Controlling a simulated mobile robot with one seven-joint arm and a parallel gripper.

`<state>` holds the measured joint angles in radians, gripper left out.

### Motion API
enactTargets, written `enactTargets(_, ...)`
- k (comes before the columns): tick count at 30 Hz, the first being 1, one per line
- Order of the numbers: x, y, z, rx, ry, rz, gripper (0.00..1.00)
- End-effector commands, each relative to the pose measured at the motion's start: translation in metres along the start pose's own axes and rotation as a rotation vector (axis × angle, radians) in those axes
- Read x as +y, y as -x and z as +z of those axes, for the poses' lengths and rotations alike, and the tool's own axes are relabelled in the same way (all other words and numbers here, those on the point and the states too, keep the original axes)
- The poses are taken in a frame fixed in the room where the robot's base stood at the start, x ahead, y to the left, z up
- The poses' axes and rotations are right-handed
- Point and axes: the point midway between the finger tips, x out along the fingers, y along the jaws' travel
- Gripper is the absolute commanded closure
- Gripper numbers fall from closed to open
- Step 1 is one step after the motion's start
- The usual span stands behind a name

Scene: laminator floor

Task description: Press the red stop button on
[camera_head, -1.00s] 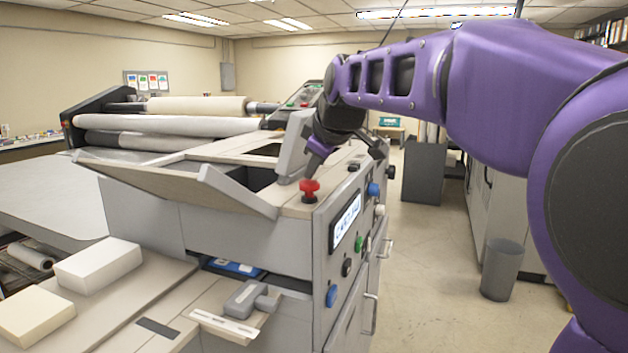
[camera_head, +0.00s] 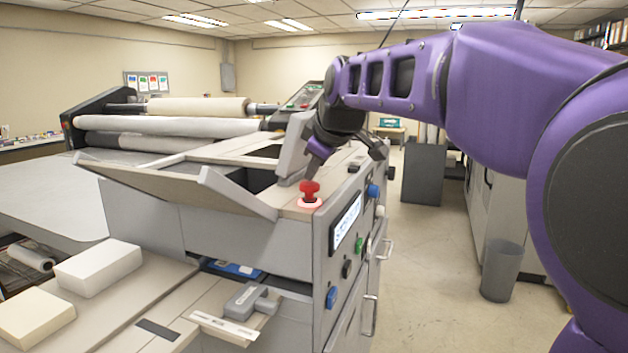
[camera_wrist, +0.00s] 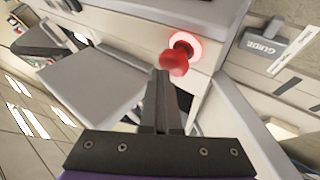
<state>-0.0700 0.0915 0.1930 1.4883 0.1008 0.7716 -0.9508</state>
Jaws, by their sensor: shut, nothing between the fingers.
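The red stop button (camera_head: 309,190) stands on top of the grey machine near its front right corner, and its base ring glows red. In the wrist view the red button (camera_wrist: 174,62) sits just beyond my fingertips, with a bright ring around its base. My gripper (camera_wrist: 162,76) is shut and empty, its tips close to the button; I cannot tell whether they touch it. In the head view my gripper (camera_head: 314,164) comes down from above, just behind the button. The machine's display (camera_head: 346,222) is lit on the side panel.
Blue, white, green and black knobs line the side panel, including a blue one (camera_head: 331,297). A raised grey flap (camera_head: 180,185) stands left of the button. A bin (camera_head: 501,270) stands on the floor at right. The aisle floor (camera_head: 430,290) is clear.

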Motion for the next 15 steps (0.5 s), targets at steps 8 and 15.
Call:
enactTargets(8, 0.011, 0.016, -0.012, 0.001, 0.0, 0.0, 1.0)
enactTargets(15, 0.024, 0.033, -0.024, 0.0, 0.0, 0.0, 1.0)
